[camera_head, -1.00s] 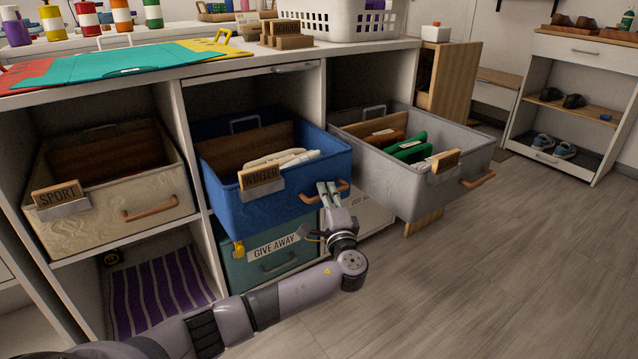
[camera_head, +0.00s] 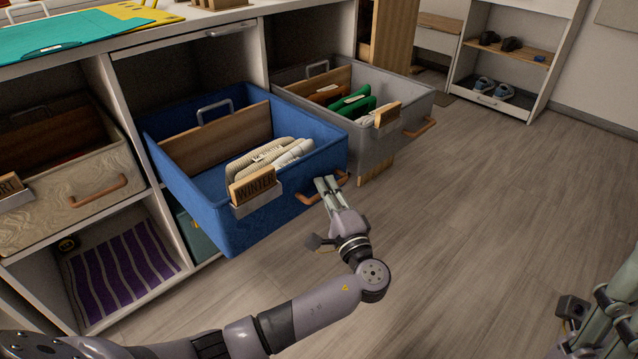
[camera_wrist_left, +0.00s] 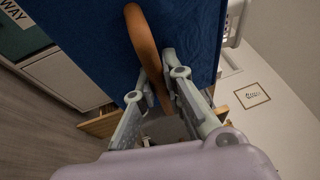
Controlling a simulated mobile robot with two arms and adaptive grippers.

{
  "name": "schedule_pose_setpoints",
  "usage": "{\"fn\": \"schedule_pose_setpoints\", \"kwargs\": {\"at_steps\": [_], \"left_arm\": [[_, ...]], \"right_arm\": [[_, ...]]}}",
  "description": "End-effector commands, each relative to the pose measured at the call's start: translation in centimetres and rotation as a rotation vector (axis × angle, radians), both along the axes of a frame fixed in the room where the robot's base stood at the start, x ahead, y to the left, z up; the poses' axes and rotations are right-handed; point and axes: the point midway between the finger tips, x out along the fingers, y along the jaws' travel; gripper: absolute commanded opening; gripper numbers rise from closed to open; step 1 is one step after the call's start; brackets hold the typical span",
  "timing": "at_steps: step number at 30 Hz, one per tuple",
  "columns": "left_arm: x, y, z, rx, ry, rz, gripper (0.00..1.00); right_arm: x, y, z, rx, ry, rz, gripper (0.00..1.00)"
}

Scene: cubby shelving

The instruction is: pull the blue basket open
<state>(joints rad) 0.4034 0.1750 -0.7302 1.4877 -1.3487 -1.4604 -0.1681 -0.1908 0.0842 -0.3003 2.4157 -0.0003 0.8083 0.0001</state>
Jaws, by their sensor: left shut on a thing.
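The blue basket (camera_head: 290,205) juts well out of its cubby in the head view. It has a "WINTER" tag (camera_head: 254,186) and a copper-coloured handle (camera_head: 312,196) on its front, and pale knitted items inside. My left gripper (camera_head: 328,183) is at the right end of that handle. In the left wrist view, the handle (camera_wrist_left: 145,45) runs between the fingers of the left gripper (camera_wrist_left: 166,80), which is shut on it, with the blue front just beyond. My right gripper (camera_head: 606,305) is partly in view at the lower right edge, away from the basket; its fingertips are not clear.
A grey basket (camera_head: 395,145) stands pulled out to the right, close to the blue one. A beige basket (camera_head: 75,205) sits at the left. A purple striped cloth (camera_head: 125,270) lies in the lower cubby. The wooden floor (camera_head: 490,200) in front and right is clear.

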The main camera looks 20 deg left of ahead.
Motion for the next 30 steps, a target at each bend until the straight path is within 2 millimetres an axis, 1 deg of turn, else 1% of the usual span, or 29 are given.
{"fn": "schedule_pose_setpoints", "kwargs": {"at_steps": [1,10,11,15,25,28,30], "left_arm": [[-0.1,-0.1,-0.2,0.001,0.006,0.0,0.0],[-0.1,-0.1,-0.3,0.001,0.006,0.001,0.0],[-0.1,-0.1,-0.3,0.001,0.006,0.001,0.11],[-0.1,-0.1,-0.2,0.001,0.005,0.001,0.2],[-0.2,-0.2,-0.2,-0.001,0.002,-0.001,0.2],[-0.8,-0.9,-0.4,-0.003,0.003,-0.002,0.2],[-1.7,-1.7,-0.6,-0.003,0.004,-0.002,0.2]], "right_arm": [[0.0,0.0,0.0,0.0,0.0,0.0,0.4],[0.0,0.0,-0.1,0.0,0.002,0.001,0.4],[0.0,0.0,-0.1,0.0,0.002,0.001,0.4],[0.0,0.0,-0.1,0.0,0.003,0.001,0.4],[0.0,0.0,-0.1,-0.003,0.001,-0.001,0.4],[0.0,0.0,-0.1,-0.002,0.002,-0.001,0.4],[0.0,0.0,-0.1,-0.001,0.001,0.0,0.4]]}}
